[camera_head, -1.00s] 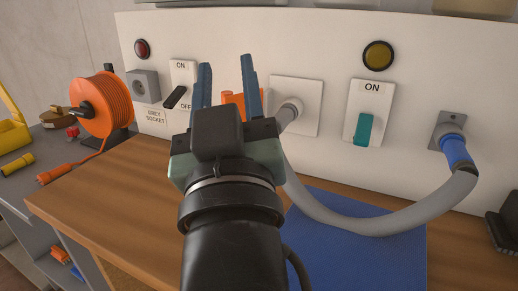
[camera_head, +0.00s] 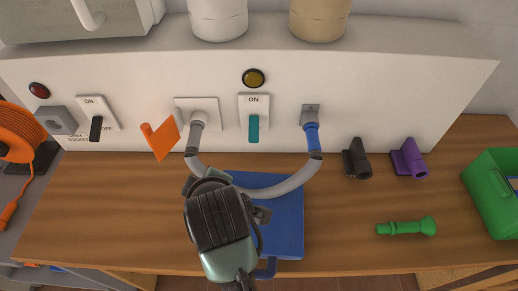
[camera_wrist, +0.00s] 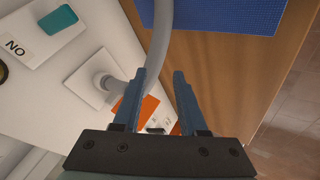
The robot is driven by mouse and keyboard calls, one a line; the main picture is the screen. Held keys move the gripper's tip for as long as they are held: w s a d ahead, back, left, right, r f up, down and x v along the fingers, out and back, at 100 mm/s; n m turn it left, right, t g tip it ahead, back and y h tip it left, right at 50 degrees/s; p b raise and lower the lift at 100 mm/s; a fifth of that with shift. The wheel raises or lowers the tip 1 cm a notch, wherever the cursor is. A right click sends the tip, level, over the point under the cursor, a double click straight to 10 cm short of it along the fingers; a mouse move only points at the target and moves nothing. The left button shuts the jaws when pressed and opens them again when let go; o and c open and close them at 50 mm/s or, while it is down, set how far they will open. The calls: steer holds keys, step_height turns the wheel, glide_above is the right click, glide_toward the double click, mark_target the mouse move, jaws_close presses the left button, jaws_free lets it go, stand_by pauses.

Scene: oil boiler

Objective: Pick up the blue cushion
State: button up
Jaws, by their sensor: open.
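The blue cushion (camera_head: 284,228) lies flat on the wooden tabletop, below the white panel, in the head view. My wrist covers its left part, and a grey hose passes in front of its far part. In the wrist view the cushion (camera_wrist: 235,14) shows at the top edge, partly cut off, beyond my fingertips and to the right. My gripper (camera_wrist: 158,76) is open, with nothing held between its two blue-grey fingers. It is apart from the cushion in that view.
The grey hose (camera_head: 283,188) loops from the panel socket to a blue connector (camera_head: 312,138). An orange flag-like part (camera_head: 162,138) sticks out from the panel.

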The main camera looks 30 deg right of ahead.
steer(key=s+r+n+g+y+p, duration=0.25)
steer(key=s+g+p, duration=0.55)
steer(key=s+p, duration=0.75)
steer(key=shift+n+h, duration=0.25)
steer(key=shift+h, duration=0.2)
steer(key=f, duration=0.3)
steer(key=s+f, duration=0.1)
steer(key=f, duration=0.4)
steer(key=shift+s+a+f, duration=0.1)
steer(key=shift+s+f, duration=0.05)
steer(key=shift+f, duration=0.15)
steer(key=shift+f+p, duration=0.45)
steer(key=shift+f, duration=2.25)
jaws_close()
steer(key=shift+w, duration=0.2)
